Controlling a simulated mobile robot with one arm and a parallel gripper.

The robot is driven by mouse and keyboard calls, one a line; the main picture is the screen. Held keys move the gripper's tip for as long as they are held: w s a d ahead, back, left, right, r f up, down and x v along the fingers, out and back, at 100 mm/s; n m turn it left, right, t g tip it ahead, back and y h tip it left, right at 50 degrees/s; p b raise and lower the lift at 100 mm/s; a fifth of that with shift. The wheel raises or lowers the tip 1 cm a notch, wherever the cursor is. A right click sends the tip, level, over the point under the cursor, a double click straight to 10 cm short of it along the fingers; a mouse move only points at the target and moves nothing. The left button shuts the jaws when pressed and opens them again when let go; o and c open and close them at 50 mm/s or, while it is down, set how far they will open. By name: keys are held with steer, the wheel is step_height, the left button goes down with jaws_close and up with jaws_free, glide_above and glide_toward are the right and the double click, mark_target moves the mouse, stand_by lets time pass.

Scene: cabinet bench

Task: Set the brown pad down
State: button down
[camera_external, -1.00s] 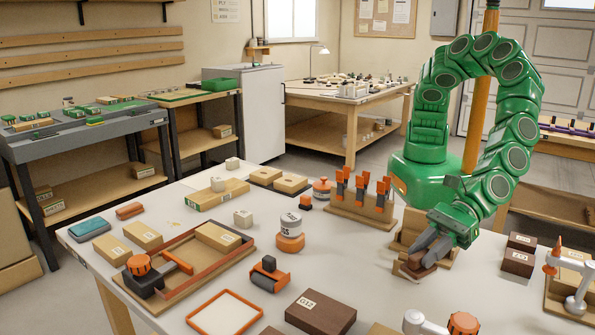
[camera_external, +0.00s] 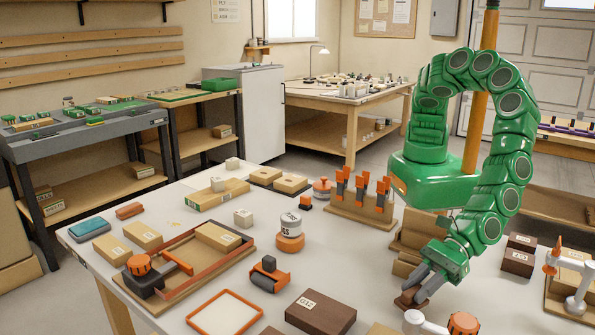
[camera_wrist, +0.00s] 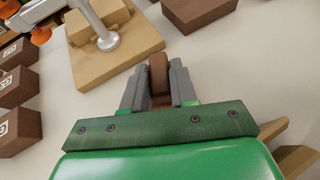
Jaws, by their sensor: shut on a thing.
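The brown pad (camera_external: 405,301) is between the grey fingers of my gripper (camera_external: 416,290), low over the white table at its front right. I cannot tell whether its underside touches the table. In the wrist view the pad (camera_wrist: 158,76) shows upright and edge-on between the two fingers (camera_wrist: 159,88), which are shut on it. The fingers and my wrist hide part of the pad.
A tan wooden holder (camera_external: 408,238) stands behind my gripper. A dark brown block marked G12 (camera_external: 320,311) lies to the left. A white-and-orange clamp (camera_external: 416,321) is close in front. Dark brown boxes (camera_external: 517,262) stand to the right.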

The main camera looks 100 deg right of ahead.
steer(key=shift+f, duration=0.9)
steer(key=c, duration=0.9)
jaws_free()
steer(key=shift+f, duration=0.1)
steer(key=shift+s+r, duration=0.15)
steer(key=shift+r, duration=0.1)
steer(key=shift+v, duration=3.6)
steer(key=shift+f, duration=0.1)
